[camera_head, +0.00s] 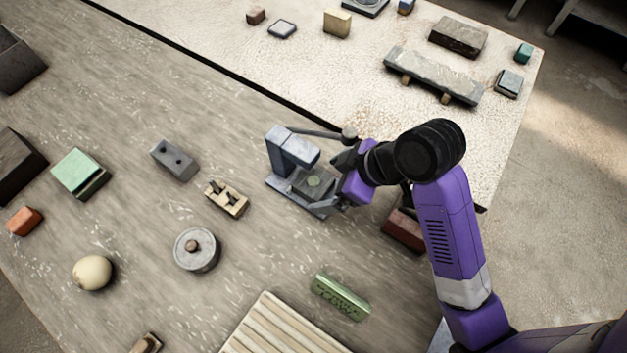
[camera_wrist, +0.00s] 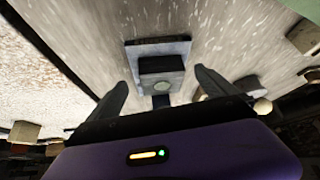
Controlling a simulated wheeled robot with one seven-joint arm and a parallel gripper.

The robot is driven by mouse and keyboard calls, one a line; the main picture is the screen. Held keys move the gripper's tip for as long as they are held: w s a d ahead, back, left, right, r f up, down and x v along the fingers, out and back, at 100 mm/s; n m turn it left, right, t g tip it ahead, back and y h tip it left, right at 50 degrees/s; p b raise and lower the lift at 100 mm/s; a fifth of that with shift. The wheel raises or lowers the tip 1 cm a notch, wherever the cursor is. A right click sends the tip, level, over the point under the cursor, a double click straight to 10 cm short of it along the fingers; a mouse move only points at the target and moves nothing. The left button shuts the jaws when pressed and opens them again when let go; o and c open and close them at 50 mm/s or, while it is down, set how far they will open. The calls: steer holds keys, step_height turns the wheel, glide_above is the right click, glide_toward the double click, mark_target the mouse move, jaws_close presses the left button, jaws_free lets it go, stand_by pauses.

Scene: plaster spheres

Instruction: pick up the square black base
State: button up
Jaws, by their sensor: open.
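A dark, square, flat piece (camera_head: 301,184) with a pale greenish disc on top sits on the foot of a blue-grey press-like stand (camera_head: 281,150). It looks like the square black base. In the wrist view the dark piece (camera_wrist: 160,65) lies ahead, between the finger lines, with the pale disc on its near part. My gripper (camera_head: 331,183) is at the right side of the stand, close to the dark piece. I cannot tell whether a finger touches the stand.
A lever (camera_head: 315,133) reaches right from the stand's top, near my wrist. A reddish-brown block (camera_head: 403,230) lies under my arm. A tan wooden piece (camera_head: 227,198), a grey two-holed block (camera_head: 174,160) and a green bar (camera_head: 341,297) lie around. Bare table separates them.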

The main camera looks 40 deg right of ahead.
mark_target(318, 183)
steer(key=shift+w+x, duration=0.2)
steer(key=shift+x, duration=1.55)
steer(key=shift+a+r, duration=0.15)
steer(key=shift+r, duration=0.05)
steer(key=c, duration=2)
jaws_close()
steer(key=shift+r, duration=0.2)
